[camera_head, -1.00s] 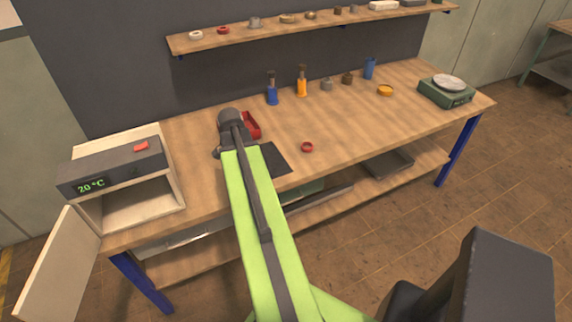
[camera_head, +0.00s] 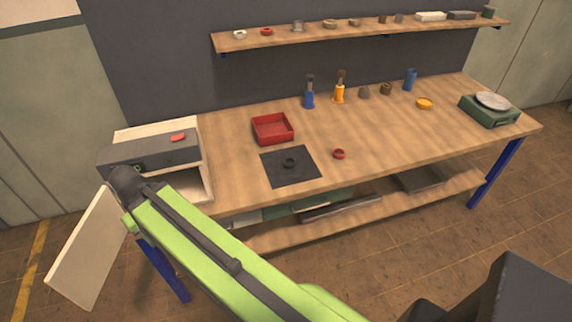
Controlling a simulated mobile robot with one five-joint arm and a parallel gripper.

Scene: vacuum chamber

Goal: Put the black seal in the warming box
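A black ring, which looks like the black seal (camera_head: 290,162), lies on a dark square mat (camera_head: 308,176) on the workbench. The warming box (camera_head: 150,152) stands at the bench's left end, with a dark front panel and a red switch on top. Its door (camera_head: 88,250) hangs wide open to the left. The dark end joint of my arm is in front of the box and covers part of its opening and display. My gripper's fingers are hidden beyond this joint, so what they hold does not show.
A red tray (camera_head: 273,129) sits behind the mat, and a red ring (camera_head: 339,154) lies to its right. Bottles, small parts and a green scale (camera_head: 490,110) stand farther right. A wall shelf (camera_head: 360,35) holds several parts. The bench front is mostly clear.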

